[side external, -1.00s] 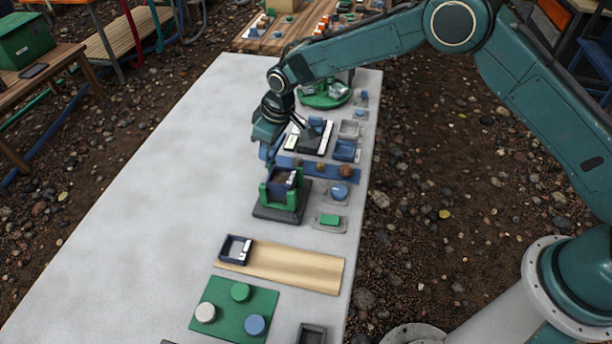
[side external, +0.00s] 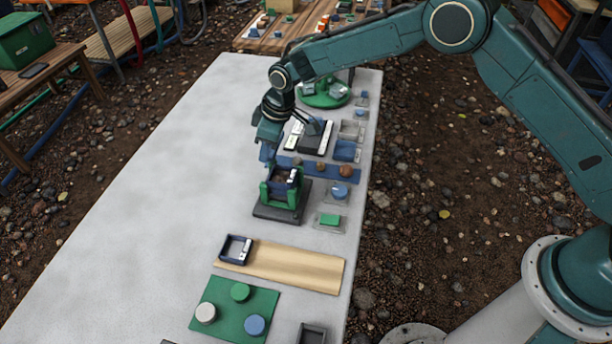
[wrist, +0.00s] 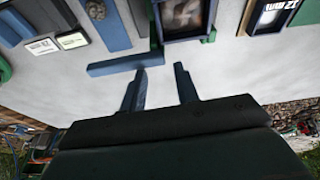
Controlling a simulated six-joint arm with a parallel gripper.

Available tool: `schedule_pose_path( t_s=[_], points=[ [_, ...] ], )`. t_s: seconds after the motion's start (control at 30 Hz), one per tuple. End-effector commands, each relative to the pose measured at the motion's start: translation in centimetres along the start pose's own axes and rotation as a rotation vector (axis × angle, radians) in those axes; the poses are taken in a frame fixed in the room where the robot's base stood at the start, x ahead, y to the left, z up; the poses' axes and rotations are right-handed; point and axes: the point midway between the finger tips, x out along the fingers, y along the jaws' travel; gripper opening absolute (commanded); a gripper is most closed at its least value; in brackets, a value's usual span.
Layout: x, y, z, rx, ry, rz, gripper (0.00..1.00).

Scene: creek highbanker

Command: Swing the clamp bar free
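A dark tray (side external: 284,177) with brown contents sits in a green holder (side external: 291,196) on a dark base. It also shows at the top of the wrist view (wrist: 188,20). A blue clamp bar (wrist: 115,64) stretches left from the holder's near corner in the wrist view; it lies beside the tray opening, not across it. In the side view I cannot make the bar out clearly by my gripper. My gripper (wrist: 161,69) is open, its fingertips just short of the bar's right end and the holder's near edge. I see nothing between the fingers; contact with the bar cannot be told.
A blue strip with brown round pieces (side external: 320,169) and a grey block with white-topped pieces (side external: 311,140) lie behind the holder. A wooden board (side external: 293,268) and green mat (side external: 223,300) lie in front. The table's left side (side external: 150,220) is clear.

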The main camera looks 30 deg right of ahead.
Motion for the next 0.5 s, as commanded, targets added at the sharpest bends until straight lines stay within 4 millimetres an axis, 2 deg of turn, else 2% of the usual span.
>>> schedule_pose_path(
  t_s=[0.03,0.1,0.5],
  points=[
    [1.6,-0.7,1.4,-0.001,-0.036,-0.020,0.31],
    [1.6,-0.7,1.4,-0.001,-0.036,-0.020,0.31],
    [-0.5,-0.5,0.9,0.004,-0.038,-0.017,0.31]
  ],
)
